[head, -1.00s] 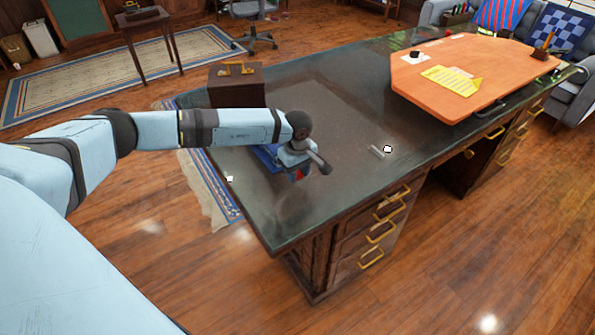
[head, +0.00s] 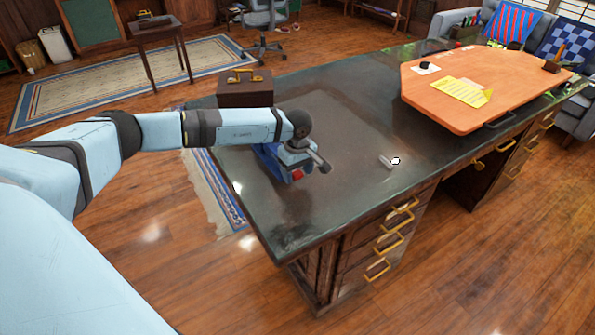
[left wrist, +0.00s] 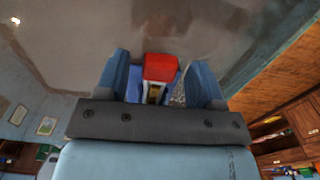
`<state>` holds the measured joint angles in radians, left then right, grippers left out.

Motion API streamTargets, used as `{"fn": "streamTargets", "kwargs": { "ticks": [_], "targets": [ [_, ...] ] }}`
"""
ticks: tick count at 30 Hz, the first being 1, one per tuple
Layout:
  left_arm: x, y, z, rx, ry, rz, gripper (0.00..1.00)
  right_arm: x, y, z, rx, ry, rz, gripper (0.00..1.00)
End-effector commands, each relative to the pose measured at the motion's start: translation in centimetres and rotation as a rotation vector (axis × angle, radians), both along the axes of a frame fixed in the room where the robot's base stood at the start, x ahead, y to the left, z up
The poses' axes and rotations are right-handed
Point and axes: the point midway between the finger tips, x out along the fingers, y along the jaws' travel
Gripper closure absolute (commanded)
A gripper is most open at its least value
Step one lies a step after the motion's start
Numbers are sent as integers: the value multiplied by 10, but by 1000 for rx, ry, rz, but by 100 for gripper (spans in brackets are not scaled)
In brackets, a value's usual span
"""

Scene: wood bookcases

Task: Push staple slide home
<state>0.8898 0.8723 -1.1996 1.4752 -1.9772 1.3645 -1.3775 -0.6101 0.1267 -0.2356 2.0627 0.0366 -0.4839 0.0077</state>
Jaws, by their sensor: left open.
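A blue object with a red end (head: 297,174), apparently the stapler, is at the near left of the dark desk. My left gripper (head: 308,160) is over it and hides much of it; its fingertips do not show clearly in the head view. In the left wrist view, the two blue fingers (left wrist: 160,62) are apart, one on each side of the red end (left wrist: 160,68). A blue body and a narrow brass-coloured part show below the red end. I cannot tell whether the fingers touch it or how far the slide is out. My right gripper is not in view.
A small pale, strip-like item (head: 386,162) lies on the desk (head: 350,125) to the right. A brown case (head: 245,92) stands behind my arm. An orange board (head: 470,105) with a yellow sheet is at the far right. The desk middle is mostly clear.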

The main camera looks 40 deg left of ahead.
Motion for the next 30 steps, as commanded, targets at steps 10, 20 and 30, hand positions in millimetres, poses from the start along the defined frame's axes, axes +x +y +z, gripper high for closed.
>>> {"fn": "streamTargets", "kwargs": {
  "ticks": [10, 20, 30],
  "targets": [
    [1, 1, 61, 0, -5, -1, 38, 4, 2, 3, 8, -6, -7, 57],
    [1, 0, 124, 1, -4, 0, 38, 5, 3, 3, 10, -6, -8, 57],
    [0, 0, 138, 0, 0, 0, 38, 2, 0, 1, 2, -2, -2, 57]
  ]
}}
